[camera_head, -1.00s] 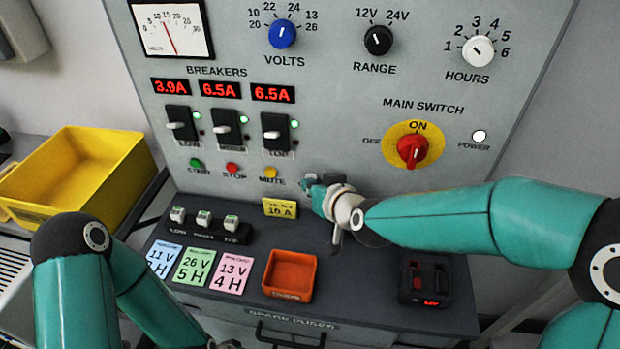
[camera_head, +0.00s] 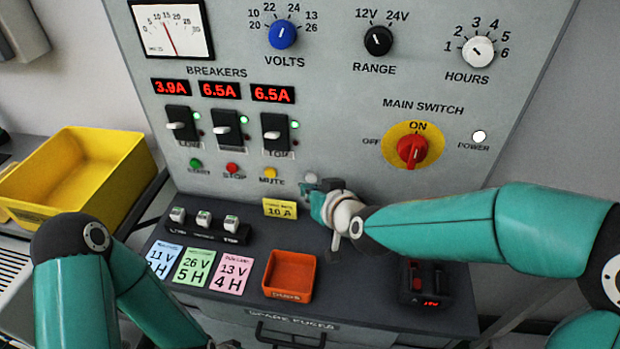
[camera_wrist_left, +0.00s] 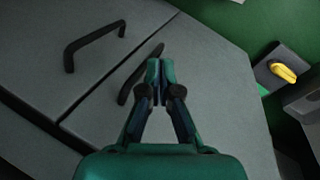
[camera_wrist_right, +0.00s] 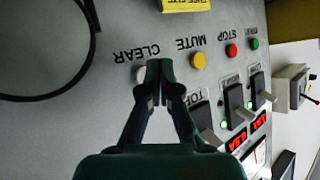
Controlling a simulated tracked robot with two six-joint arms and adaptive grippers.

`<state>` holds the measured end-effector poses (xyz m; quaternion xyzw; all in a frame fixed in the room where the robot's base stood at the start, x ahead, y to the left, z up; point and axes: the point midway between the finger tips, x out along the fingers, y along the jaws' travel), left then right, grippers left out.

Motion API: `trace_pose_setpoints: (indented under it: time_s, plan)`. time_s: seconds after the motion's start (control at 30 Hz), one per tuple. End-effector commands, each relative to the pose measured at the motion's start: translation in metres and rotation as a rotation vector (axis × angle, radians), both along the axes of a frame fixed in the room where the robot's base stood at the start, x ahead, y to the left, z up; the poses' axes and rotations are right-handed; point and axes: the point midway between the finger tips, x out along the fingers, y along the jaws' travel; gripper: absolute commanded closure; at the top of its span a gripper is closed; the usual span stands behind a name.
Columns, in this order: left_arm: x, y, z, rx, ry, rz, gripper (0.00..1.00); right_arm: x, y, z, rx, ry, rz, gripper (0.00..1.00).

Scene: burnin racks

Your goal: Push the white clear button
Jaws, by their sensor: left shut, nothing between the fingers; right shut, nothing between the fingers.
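The white clear button (camera_head: 310,177) is on the grey panel, right of the yellow mute button (camera_head: 270,173). My right gripper (camera_head: 307,188) is shut and empty, its tips just below the clear button in the head view. In the right wrist view the clear button (camera_wrist_right: 141,73) shows beside the shut fingertips (camera_wrist_right: 160,68), partly covered by a finger. I cannot tell whether the tips touch the panel. My left gripper (camera_wrist_left: 160,70) is shut and empty in the left wrist view, in front of grey drawers with dark handles.
The red stop button (camera_head: 233,168) and green start button (camera_head: 196,163) lie further left. Breaker switches (camera_head: 227,128) are above them. The main switch (camera_head: 412,150) is to the right. An orange bin (camera_head: 270,290) and a yellow label (camera_head: 279,208) are on the ledge below.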

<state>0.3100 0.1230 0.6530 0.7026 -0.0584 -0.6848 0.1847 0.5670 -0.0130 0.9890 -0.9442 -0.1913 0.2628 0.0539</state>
Motion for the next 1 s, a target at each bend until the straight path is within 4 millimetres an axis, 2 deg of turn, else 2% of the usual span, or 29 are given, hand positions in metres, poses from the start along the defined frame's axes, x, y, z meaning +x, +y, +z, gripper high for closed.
trace_pose_setpoints:
  time_s: [0.33, 0.8, 1.0]
  plan:
    - [0.000, 0.000, 0.000, 0.000, 0.000, 0.000, 1.00, -0.003, 0.001, 0.000, -0.001, 0.001, 0.002, 1.00]
    - [0.000, 0.000, 0.003, 0.000, 0.000, 0.000, 1.00, -0.045, 0.010, 0.000, -0.001, 0.000, 0.003, 1.00]
    - [0.000, 0.000, 0.003, 0.000, 0.000, 0.000, 1.00, -0.050, 0.010, 0.000, -0.001, 0.001, 0.002, 1.00]
